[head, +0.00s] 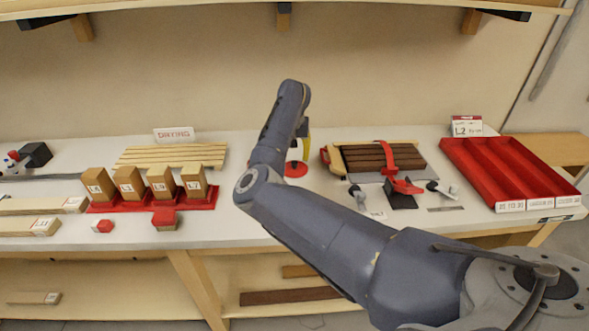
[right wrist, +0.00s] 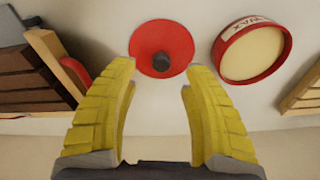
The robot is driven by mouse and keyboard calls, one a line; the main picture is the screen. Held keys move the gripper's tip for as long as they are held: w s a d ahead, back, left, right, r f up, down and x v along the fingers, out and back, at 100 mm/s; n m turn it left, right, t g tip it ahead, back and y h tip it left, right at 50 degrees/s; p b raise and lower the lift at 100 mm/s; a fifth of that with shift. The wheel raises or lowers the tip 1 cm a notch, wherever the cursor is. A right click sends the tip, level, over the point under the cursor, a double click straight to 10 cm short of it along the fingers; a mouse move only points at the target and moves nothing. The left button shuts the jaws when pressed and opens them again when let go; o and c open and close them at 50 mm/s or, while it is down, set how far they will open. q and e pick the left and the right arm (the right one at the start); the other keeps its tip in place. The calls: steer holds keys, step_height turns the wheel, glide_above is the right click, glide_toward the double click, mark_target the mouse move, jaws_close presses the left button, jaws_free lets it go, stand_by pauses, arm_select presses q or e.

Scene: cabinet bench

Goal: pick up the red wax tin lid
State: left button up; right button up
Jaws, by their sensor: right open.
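The red wax tin lid (right wrist: 146,38) is a round red disc with a dark knob (right wrist: 161,63) at its middle. It lies flat on the bench, and in the head view it shows as a small red disc (head: 296,169) just below my right gripper (head: 304,143). In the right wrist view the yellow fingers of my right gripper (right wrist: 161,68) are spread apart and empty, with the knob between their tips in the picture. The open wax tin (right wrist: 252,53), with a red rim and pale inside, stands right of the lid there. My left gripper is not in view.
In the head view, a clamped stack of dark wood strips (head: 372,158) lies right of the lid. A red tray with compartments (head: 497,158) is farther right. A slatted drying rack (head: 170,155) and several wooden blocks in a red holder (head: 150,203) stand left.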

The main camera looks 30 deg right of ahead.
mark_target(294, 162)
steer(key=shift+w+f, duration=0.15)
steer(key=shift+f, duration=1.15)
steer(key=shift+w+f, duration=0.1)
steer(key=shift+f, duration=1.2)
steer(key=shift+c, duration=0.4)
jaws_close()
